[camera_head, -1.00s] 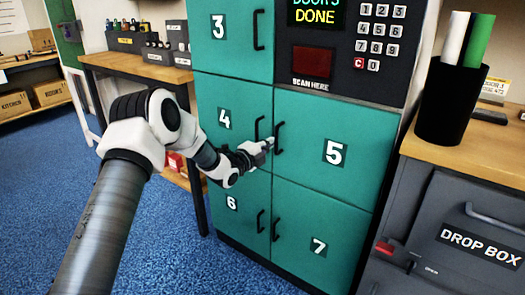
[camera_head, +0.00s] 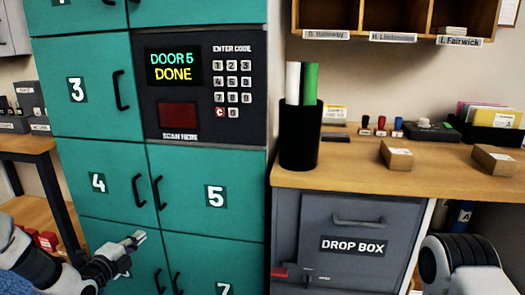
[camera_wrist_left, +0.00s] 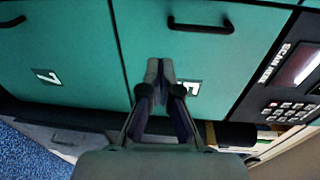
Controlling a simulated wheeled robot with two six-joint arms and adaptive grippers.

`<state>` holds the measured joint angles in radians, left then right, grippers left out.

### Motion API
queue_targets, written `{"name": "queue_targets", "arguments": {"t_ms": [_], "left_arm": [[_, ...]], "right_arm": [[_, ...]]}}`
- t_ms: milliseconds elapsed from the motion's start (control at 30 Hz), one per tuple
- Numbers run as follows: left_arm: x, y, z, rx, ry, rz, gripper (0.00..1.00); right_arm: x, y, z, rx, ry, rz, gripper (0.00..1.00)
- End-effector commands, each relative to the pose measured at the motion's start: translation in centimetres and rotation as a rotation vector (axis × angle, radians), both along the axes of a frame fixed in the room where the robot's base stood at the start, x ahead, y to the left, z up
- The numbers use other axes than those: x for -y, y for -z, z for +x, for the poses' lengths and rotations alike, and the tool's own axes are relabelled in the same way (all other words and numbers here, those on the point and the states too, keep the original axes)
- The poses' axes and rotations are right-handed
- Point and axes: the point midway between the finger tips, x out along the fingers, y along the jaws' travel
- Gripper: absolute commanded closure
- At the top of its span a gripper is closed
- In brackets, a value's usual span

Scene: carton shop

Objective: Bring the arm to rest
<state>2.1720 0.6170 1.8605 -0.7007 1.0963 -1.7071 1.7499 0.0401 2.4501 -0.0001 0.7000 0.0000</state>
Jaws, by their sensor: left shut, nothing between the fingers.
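My left gripper (camera_head: 136,238) is at the lower left of the head view, in front of the teal lockers, below the handles of door 4 (camera_head: 90,205) and door 5 (camera_head: 236,215). Its fingers are shut and empty. In the left wrist view the closed fingertips (camera_wrist_left: 160,70) point at the teal door fronts, apart from the dark handle (camera_wrist_left: 202,27). Door 5 is closed. The locker screen (camera_head: 173,67) reads "DOOR 5 DONE". Part of my right arm shows at the lower right of the head view; its gripper is out of view.
A grey drop box (camera_head: 310,215) stands right of the lockers, under a wooden counter (camera_head: 350,178). The counter holds a black cup (camera_head: 300,140) with rolls, small cartons (camera_head: 396,153) and stamps. A wooden bench (camera_head: 25,143) is at the left.

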Motion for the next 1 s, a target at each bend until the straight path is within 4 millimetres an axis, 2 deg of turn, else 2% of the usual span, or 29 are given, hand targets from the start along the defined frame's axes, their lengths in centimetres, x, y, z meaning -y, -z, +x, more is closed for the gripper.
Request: {"name": "queue_targets", "arguments": {"t_ms": [33, 67, 100, 167, 200, 267, 300, 367, 400, 467, 500, 600, 700, 800, 900, 933, 1000], "left_arm": [[2.4, 2.9, -0.7, -0.062, 0.044, 0.017, 1.00], [3.9, 4.8, -1.4, -0.107, 0.066, 0.021, 1.00], [5.9, 7.5, -2.7, -0.177, 0.090, 0.026, 1.00], [8.7, 11.6, -5.2, -0.302, 0.111, 0.005, 1.00], [10.3, 14.3, -7.2, -0.396, 0.111, -0.028, 1.00], [12.5, 18.0, -10.7, -0.549, 0.089, -0.097, 1.00], [13.7, 20.3, -13.3, -0.654, 0.060, -0.152, 1.00], [15.1, 23.4, -17.7, -0.820, -0.014, -0.245, 1.00], [15.8, 25.1, -20.8, -0.929, -0.083, -0.308, 1.00], [16.5, 27.0, -25.5, -1.080, -0.219, -0.407, 1.00], [16.7, 27.8, -28.5, -1.168, -0.327, -0.473, 1.00], [16.3, 28.5, -35.0, -1.318, -0.653, -0.639, 1.00], [15.4, 28.0, -38.5, -1.347, -0.966, -0.802, 1.00], [14.6, 27.6, -40.6, -1.309, -1.241, -0.963, 1.00], [14.4, 27.7, -41.0, -1.237, -1.437, -1.123, 1.00], [14.4, 25.0, -41.0, -1.240, -1.428, -1.117, 1.00], [14.4, 22.6, -40.9, -1.242, -1.422, -1.114, 1.00]], "right_arm": [[0.0, 0.0, 0.0, 0.000, 0.000, 0.000, 0.63], [0.0, 0.0, 0.0, 0.000, 0.000, 0.000, 0.63], [0.0, 0.0, 0.0, 0.000, 0.000, 0.000, 0.63], [0.0, 0.0, 0.0, 0.000, 0.000, 0.000, 0.63], [0.0, 0.0, 0.0, 0.000, 0.000, 0.000, 0.63], [0.0, 0.0, 0.0, 0.000, 0.000, 0.000, 0.63], [0.0, 0.0, 0.0, 0.000, 0.000, 0.000, 0.63], [0.0, 0.0, 0.0, 0.000, 0.000, 0.000, 0.63], [0.0, 0.0, 0.0, 0.000, 0.000, 0.000, 0.63], [0.0, 0.0, 0.0, 0.000, 0.000, 0.000, 0.63], [0.0, 0.0, 0.0, 0.000, 0.000, 0.000, 0.63], [0.0, 0.0, 0.0, 0.000, 0.000, 0.000, 0.63], [0.0, 0.0, 0.0, 0.000, 0.000, 0.000, 0.63], [0.0, 0.0, 0.0, 0.000, 0.000, 0.000, 0.63], [0.0, 0.0, 0.0, 0.000, 0.000, 0.000, 0.63], [0.0, -2.5, -0.1, -0.001, 0.000, 0.000, 0.63], [0.0, -5.0, 0.0, 0.000, 0.000, 0.000, 0.63]]}}
